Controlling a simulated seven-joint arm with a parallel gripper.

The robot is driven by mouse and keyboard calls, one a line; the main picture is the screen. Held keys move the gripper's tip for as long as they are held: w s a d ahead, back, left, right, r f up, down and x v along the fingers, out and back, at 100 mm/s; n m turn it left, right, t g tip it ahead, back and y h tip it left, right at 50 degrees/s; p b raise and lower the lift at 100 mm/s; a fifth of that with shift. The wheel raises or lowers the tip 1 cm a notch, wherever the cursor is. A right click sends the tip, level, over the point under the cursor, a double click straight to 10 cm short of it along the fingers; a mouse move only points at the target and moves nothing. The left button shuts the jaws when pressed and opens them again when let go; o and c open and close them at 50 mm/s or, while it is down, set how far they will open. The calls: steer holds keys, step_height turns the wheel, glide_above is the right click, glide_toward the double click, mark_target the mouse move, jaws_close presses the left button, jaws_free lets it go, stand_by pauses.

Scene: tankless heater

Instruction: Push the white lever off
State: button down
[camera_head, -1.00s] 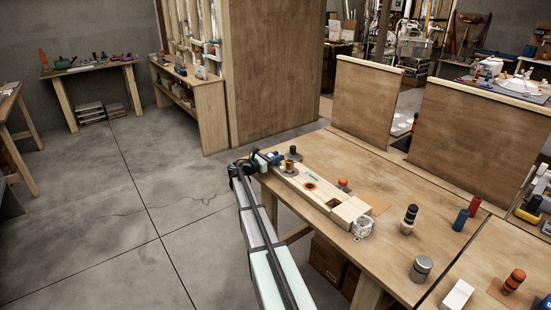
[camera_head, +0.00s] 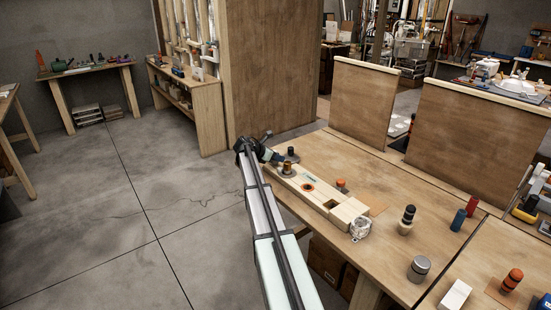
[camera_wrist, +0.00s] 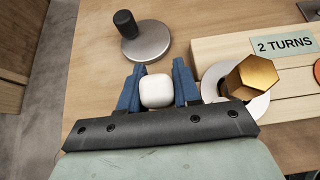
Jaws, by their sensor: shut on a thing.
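The white lever (camera_wrist: 157,90) shows in the wrist view as a rounded white knob between two blue fingers. My gripper (camera_wrist: 157,82) is shut on it, with a finger on each side. Its shaft and base are hidden below the knob and the gripper. In the head view my gripper (camera_head: 270,156) is at the near left corner of the wooden table, by the left end of a pale wooden beam (camera_head: 320,196). The lever cannot be made out there.
A brass hex nut on a washer (camera_wrist: 250,78) is close right of my gripper. A grey disc with a black handle (camera_wrist: 146,40) stands just beyond it. A "2 TURNS" label (camera_wrist: 284,44) is on the beam. Open floor lies left of the table.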

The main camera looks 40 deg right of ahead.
steer(key=shift+d+y, duration=0.15)
steer(key=shift+y, duration=0.45)
steer(key=c, duration=0.9)
jaws_free()
steer(key=v, duration=1.3)
steer(key=shift+r, duration=0.4)
